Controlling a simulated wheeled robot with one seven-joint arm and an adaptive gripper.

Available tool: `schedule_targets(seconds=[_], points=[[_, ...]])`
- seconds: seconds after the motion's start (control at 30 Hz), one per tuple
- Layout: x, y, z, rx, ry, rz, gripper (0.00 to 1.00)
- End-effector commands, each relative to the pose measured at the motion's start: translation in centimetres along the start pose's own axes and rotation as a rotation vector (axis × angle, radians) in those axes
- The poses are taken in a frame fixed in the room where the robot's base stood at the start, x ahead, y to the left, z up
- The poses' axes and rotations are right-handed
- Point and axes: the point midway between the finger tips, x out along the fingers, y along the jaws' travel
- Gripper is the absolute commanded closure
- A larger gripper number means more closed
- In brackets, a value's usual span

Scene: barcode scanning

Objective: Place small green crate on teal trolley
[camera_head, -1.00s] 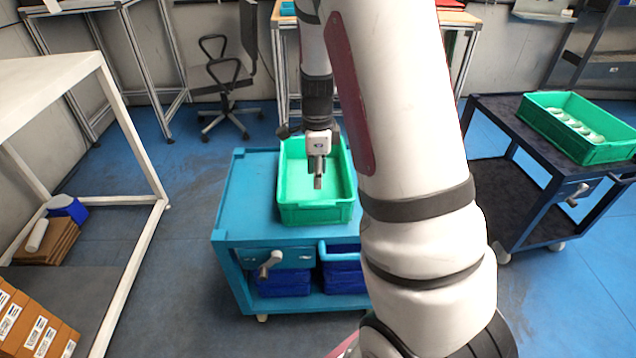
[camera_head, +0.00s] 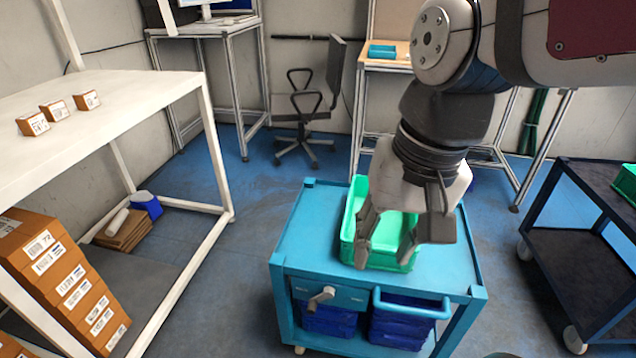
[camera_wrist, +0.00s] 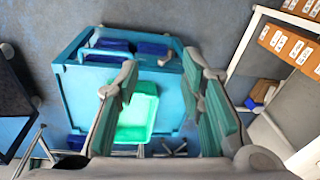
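A small green crate (camera_head: 352,215) sits upright on top of the teal trolley (camera_head: 305,240). My gripper (camera_head: 388,255) is open and empty, and in the head view it covers much of the crate. In the wrist view the crate (camera_wrist: 138,115) shows below and between the open fingers of my gripper (camera_wrist: 165,90), apart from them, on the trolley top (camera_wrist: 78,95). The crate's inside looks empty where it shows.
A dark trolley (camera_head: 565,255) stands at the right with another green crate (camera_head: 627,183) at the picture's edge. A white table (camera_head: 120,90) with small boxes stands left, cartons (camera_head: 70,290) below it. A chair (camera_head: 305,105) stands behind. Blue floor left of the trolley is clear.

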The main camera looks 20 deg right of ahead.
Motion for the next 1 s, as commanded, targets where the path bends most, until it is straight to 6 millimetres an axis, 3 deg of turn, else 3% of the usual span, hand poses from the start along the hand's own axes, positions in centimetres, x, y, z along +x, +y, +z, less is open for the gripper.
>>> schedule_targets(seconds=[0.1,0.3,0.73,0.87,1.0], points=[[-0.6,0.8,3.3,-0.207,0.026,0.021,0.65],[-0.7,1.7,6.0,-0.398,0.041,0.054,0.65],[-1.2,1.9,6.3,-0.425,0.046,0.058,0.65],[-3.5,1.7,6.1,-0.426,0.076,0.054,0.65],[-7.1,1.3,5.7,-0.428,0.132,0.046,0.65]])
